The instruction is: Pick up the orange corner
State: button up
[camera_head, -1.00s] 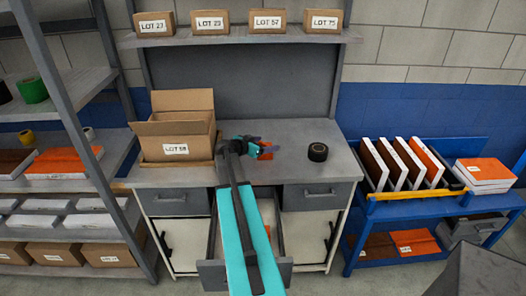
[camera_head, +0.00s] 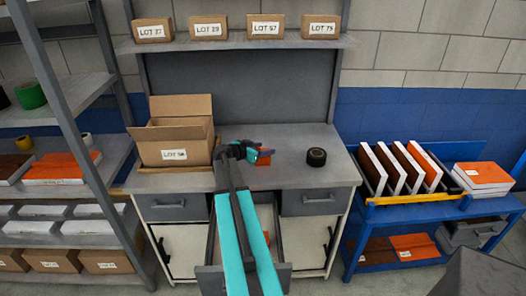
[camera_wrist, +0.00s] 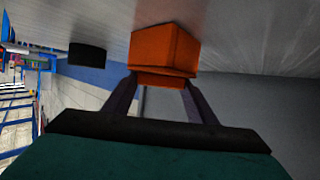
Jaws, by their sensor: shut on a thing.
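The orange corner (camera_wrist: 165,50) is a small orange block between my gripper's finger ends in the wrist view. My gripper (camera_wrist: 162,82) is shut on it, with a dark finger on each side. In the head view my gripper (camera_head: 256,152) is over the middle of the grey workbench, and a small part of the orange corner (camera_head: 263,158) shows beside the fingers. The arm and gripper hide some of it. I cannot tell whether it touches the bench top.
A black tape roll (camera_head: 316,157) stands on the bench to the right. An open carton (camera_head: 172,152) stands at the left. A drawer (camera_head: 278,243) is pulled out below my arm. A blue cart (camera_head: 430,212) with panels stands at the right. The bench behind the gripper is clear.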

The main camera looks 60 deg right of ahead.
jog(key=shift+r+b, duration=0.9)
jog(key=shift+r, duration=0.5)
jog(key=s+a+r+b, duration=0.1)
jog(key=a+b, duration=0.4)
jog(key=a, duration=1.1)
jog(key=shift+s+r+b, duration=0.3)
jog(key=shift+r+b, duration=0.1)
jog(key=shift+r, duration=0.1)
